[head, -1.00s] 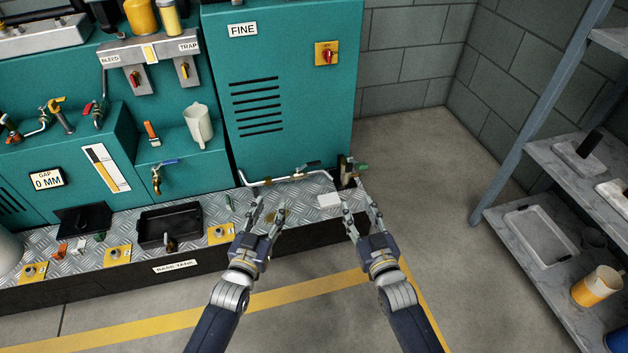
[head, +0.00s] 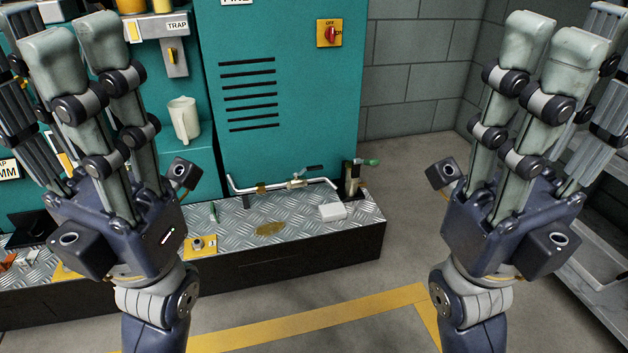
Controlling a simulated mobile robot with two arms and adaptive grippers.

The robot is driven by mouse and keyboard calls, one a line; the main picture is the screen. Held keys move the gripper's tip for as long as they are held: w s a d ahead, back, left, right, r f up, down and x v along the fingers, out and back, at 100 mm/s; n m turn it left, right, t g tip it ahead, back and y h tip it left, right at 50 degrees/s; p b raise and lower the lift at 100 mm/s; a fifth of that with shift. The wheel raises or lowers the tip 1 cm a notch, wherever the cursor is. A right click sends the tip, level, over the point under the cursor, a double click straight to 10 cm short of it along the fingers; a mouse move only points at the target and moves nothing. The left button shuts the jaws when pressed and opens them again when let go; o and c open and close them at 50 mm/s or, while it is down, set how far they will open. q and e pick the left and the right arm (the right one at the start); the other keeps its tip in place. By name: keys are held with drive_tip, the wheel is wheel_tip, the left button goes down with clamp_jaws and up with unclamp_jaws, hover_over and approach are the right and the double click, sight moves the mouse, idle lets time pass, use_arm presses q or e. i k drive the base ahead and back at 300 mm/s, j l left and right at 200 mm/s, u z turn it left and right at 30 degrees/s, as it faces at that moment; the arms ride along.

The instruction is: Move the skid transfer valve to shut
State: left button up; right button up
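A silver pipe (head: 245,188) runs low along the front of the teal cabinet, just above the checkered skid deck. A small valve (head: 297,183) sits on it, with a dark lever (head: 308,170) rising to the right, roughly along the pipe. At the skid's right end stands a brass and dark fitting (head: 352,180) with a green handle (head: 366,162) pointing right. No label shows which one is the skid transfer valve. My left gripper (head: 75,45) and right gripper (head: 550,40) are raised close to the camera, fingers up, apart and empty. Neither touches a valve.
A white block (head: 332,212) and a brass oval plate (head: 270,228) lie on the deck. A red switch (head: 329,33) is on the cabinet. A white jug (head: 184,120) stands left. Shelves are at right. Floor before the skid is clear.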

sight(315, 167)
drive_tip(key=i+u, duration=0.45)
drive_tip(key=i, duration=0.6)
